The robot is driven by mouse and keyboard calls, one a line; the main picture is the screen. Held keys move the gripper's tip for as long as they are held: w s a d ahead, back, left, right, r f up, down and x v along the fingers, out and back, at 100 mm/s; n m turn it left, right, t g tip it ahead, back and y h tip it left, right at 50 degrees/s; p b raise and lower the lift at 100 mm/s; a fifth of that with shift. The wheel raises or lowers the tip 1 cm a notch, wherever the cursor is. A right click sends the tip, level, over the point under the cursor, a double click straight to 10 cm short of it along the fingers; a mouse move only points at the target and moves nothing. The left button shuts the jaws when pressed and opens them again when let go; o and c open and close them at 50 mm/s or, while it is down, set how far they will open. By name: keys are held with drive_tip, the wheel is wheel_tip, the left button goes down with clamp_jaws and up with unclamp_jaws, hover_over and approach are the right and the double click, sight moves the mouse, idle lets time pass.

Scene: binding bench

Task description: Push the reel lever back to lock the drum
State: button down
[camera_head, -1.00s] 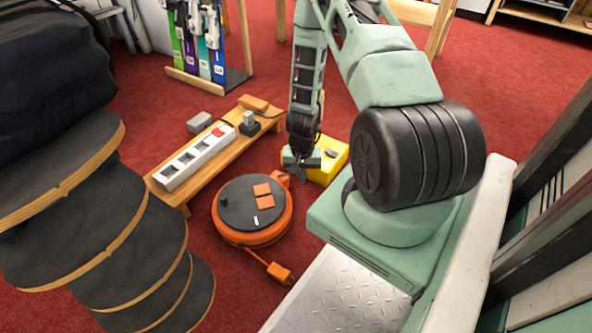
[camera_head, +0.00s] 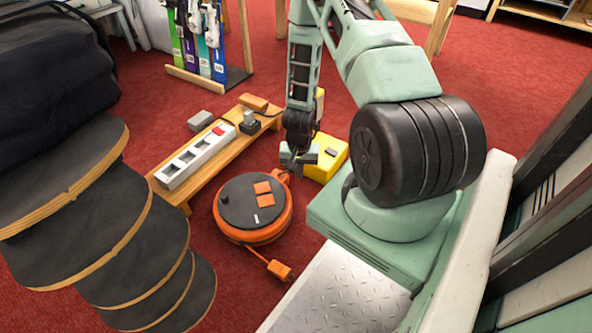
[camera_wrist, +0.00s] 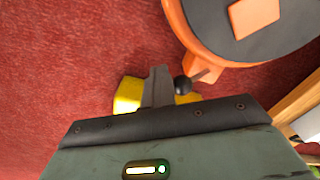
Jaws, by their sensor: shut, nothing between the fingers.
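The cable reel has an orange body (camera_head: 238,237) and a dark round top (camera_head: 238,208), and lies flat on the red carpet. Its orange rim also shows at the top right of the wrist view (camera_wrist: 190,30). There, a short lever with a black ball knob (camera_wrist: 182,86) sticks out from the orange bracket (camera_wrist: 200,68). My gripper (camera_head: 297,172) is shut and empty, low beside the reel's bracket side. In the wrist view its fingers (camera_wrist: 158,84) are just left of the knob; I cannot tell whether they touch it. In the head view my gripper hides the lever.
A yellow case (camera_head: 328,166) stands right behind my gripper. A wooden bench (camera_head: 172,193) with a white power strip (camera_head: 195,160) is left of the reel. An orange plug (camera_head: 279,270) lies in front. Stacked dark discs (camera_head: 150,240) stand at left.

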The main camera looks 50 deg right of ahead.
drive_tip(key=s+r+p, duration=0.3)
drive_tip(key=r+p, duration=0.4)
drive_tip(key=r, duration=0.1)
drive_tip(key=shift+s+d, duration=0.15)
drive_tip(key=shift+s, duration=0.15)
idle(0.7)
idle(0.4)
